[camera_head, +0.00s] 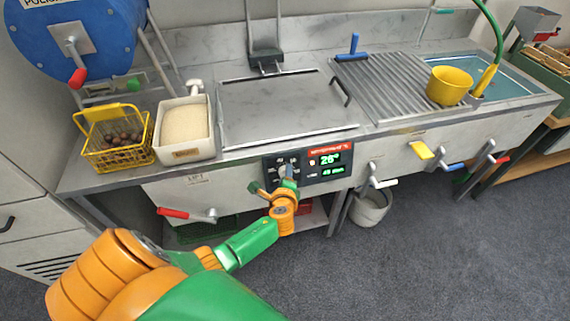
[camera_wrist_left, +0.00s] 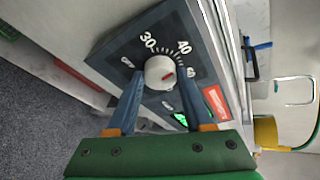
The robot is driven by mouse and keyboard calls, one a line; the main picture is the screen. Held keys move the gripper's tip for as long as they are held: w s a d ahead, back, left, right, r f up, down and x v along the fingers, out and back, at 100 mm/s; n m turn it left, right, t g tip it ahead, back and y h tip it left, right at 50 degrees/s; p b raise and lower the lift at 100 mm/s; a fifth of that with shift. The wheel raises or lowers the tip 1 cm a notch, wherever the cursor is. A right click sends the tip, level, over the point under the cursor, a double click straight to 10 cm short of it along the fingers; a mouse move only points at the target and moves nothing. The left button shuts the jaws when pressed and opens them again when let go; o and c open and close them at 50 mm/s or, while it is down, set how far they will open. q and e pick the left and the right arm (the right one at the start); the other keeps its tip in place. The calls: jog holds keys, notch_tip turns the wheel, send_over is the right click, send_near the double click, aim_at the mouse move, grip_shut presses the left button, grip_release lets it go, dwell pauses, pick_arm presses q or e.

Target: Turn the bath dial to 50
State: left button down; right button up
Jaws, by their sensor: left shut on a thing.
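The bath dial (camera_wrist_left: 158,70) is a round white knob with a short red mark, seen in the left wrist view. Its scale shows 30 and 40 above it; the number on the right is hard to read. The red mark points towards the right side of the scale, below 40. My left gripper (camera_wrist_left: 162,82) is shut on the dial, one blue finger on each side. In the head view the left gripper (camera_head: 284,181) is at the black control panel (camera_head: 309,178) and mostly hides the dial. The green display (camera_head: 329,159) reads about 26°. My right gripper is not in view.
A yellow wire basket of chestnuts (camera_head: 101,157) and a white bin of pale grains (camera_head: 186,155) stand on the counter at left. A red lever (camera_head: 174,213) and a white lever (camera_head: 382,184) stick out from the front, either side of the panel. A bucket (camera_head: 371,211) stands below.

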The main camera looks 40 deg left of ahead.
pick_arm(q)
jog(key=shift+w+d+r+m+g+y+p, duration=0.15)
jog(key=shift+m+g+p, duration=0.45)
jog(key=shift+m, duration=0.75)
jog(key=shift+f+m+g+y+p, duration=0.1)
jog(key=shift+m+g+p, duration=0.55)
jog(key=shift+m, duration=0.75)
jog(key=shift+w+d+r+m+g+y+p, duration=0.15)
jog(key=shift+m+g+p, duration=0.45)
jog(key=shift+m, duration=0.75)
jog(key=shift+a+f, duration=0.1)
jog(key=shift+s, duration=0.1)
jog(key=shift+c, duration=1.5)
grip_release()
